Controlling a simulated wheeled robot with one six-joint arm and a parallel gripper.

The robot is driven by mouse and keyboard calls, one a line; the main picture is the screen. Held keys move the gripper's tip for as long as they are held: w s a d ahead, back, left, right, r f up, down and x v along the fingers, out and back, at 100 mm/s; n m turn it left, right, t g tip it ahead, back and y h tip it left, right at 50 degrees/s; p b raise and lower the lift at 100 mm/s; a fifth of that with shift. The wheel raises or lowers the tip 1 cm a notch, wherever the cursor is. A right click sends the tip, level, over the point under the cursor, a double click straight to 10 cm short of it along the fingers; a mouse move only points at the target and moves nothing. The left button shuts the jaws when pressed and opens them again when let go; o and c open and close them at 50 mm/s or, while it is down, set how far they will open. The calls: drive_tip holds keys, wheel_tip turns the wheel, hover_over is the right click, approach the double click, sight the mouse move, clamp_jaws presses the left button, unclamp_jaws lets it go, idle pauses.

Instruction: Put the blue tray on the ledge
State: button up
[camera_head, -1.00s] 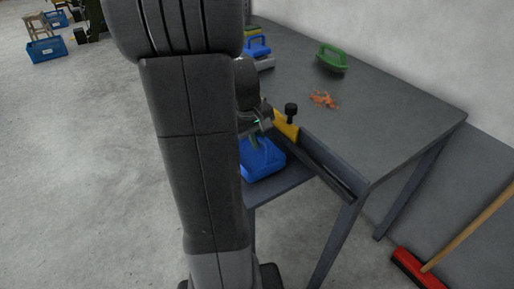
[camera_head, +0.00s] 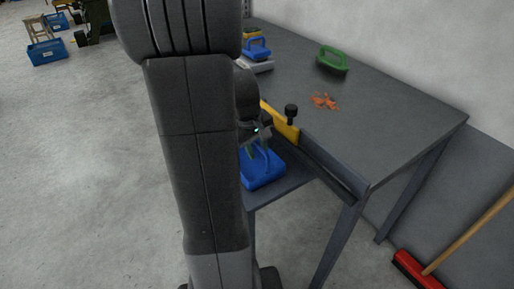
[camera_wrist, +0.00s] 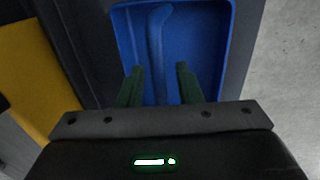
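The blue tray (camera_head: 263,178) rests on, or just over, the grey ledge (camera_head: 295,182) at the table's front side; contact underneath is hidden. My gripper (camera_head: 256,148) is directly above the tray, partly hidden by my arm. In the wrist view, the tray (camera_wrist: 205,45) lies ahead with its blue upright handle (camera_wrist: 160,50) along its middle. The two dark green fingers of my gripper (camera_wrist: 160,82) stand apart on either side of the handle, with a visible gap on both sides. The tray's left part is hidden behind my arm in the head view.
The grey table (camera_head: 385,130) carries a green-handled brush (camera_head: 332,60), copper scraps (camera_head: 325,101) and a blue-handled item (camera_head: 257,48). A yellow block (camera_head: 282,122) with a black knob (camera_head: 291,110) sits at the table edge beside my gripper. A red broom (camera_head: 415,268) leans at right.

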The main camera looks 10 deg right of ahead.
wheel_tip(320, 180, up, 12)
drive_tip(key=a+p, duration=0.2)
drive_tip(key=shift+s+f+p, duration=0.15)
drive_tip(key=shift+s+p, duration=0.15)
drive_tip(key=shift+s, duration=0.1)
